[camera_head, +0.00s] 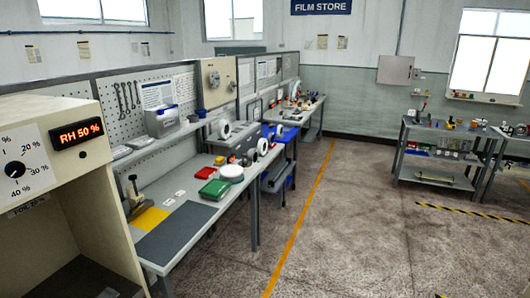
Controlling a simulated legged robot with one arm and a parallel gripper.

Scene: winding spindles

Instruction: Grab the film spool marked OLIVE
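No label reading OLIVE can be made out in the head view. Several pale round items that may be film spools are on the left workbench (192,231). One white ring-shaped item (223,129) stands upright near the grey box on the bench, and another (262,146) stands a little farther right. A white flat round item (231,172) lies nearer, behind a green flat case (214,189). More small items on the far bench are too small to tell apart. My gripper is not in view.
A beige cabinet with a humidity display (77,132) stands close at left. Blue bins (277,131) sit between the benches. A grey workbench with shelves (437,178) stands at right. The floor (345,220) between is open, with a yellow line (300,220) along the left benches.

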